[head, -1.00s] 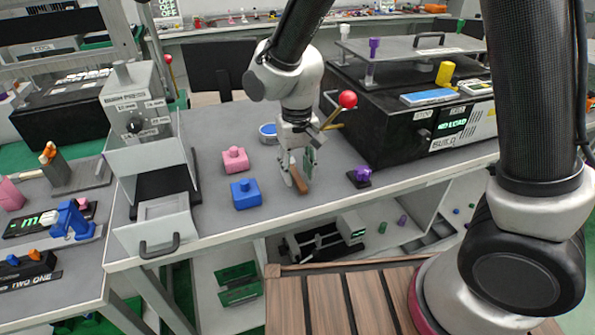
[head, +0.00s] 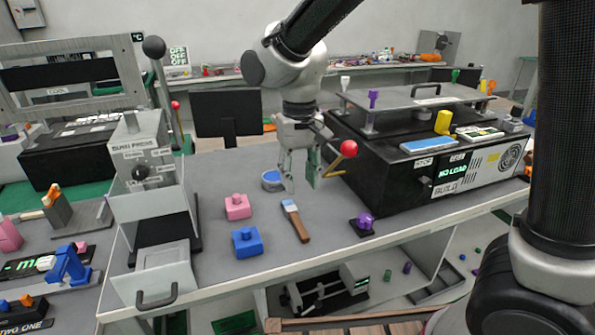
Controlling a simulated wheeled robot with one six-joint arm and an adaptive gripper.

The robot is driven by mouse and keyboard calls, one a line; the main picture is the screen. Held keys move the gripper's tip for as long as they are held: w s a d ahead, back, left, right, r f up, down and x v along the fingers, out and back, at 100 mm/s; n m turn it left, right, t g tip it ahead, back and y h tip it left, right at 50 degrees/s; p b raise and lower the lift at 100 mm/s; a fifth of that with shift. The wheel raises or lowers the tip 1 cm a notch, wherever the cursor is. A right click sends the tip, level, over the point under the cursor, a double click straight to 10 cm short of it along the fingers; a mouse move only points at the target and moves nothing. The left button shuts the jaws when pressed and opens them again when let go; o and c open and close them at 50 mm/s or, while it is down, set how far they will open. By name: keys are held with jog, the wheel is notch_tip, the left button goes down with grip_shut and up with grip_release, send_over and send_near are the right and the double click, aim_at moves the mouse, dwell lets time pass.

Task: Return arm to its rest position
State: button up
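My gripper (head: 301,184) hangs above the grey table (head: 270,240), fingers pointing down and spread apart with nothing between them that I can make out. Below it a brush (head: 296,220) with a brown handle lies on the table, apart from the fingers. My arm comes in from the top of the view. Just right of the gripper is a lever with a red ball (head: 349,148) on the black machine (head: 390,175); in the picture they nearly overlap, and I cannot tell the gap in depth.
A pink block (head: 237,207), a blue block (head: 246,241) and a blue-topped round tin (head: 271,180) stand on the table. A purple knob (head: 364,222) sits at the front edge. The grey press (head: 150,190) stands left. A dark monitor (head: 227,115) is behind.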

jog(key=s+d+r+m+t, duration=0.1)
jog(key=s+d+r, duration=0.2)
jog(key=d, duration=0.7)
jog(key=s+d+r+m+t, duration=0.1)
jog(key=s+d+r, duration=0.3)
jog(key=d, duration=0.7)
jog(key=s+d+r+m+t, duration=0.1)
jog(key=s+d+r+t, duration=0.1)
jog(key=s+d, duration=0.5)
jog(key=d+r, duration=0.1)
jog(key=d, duration=0.3)
jog(key=shift+r+t, duration=0.15)
jog(key=shift+t, duration=0.15)
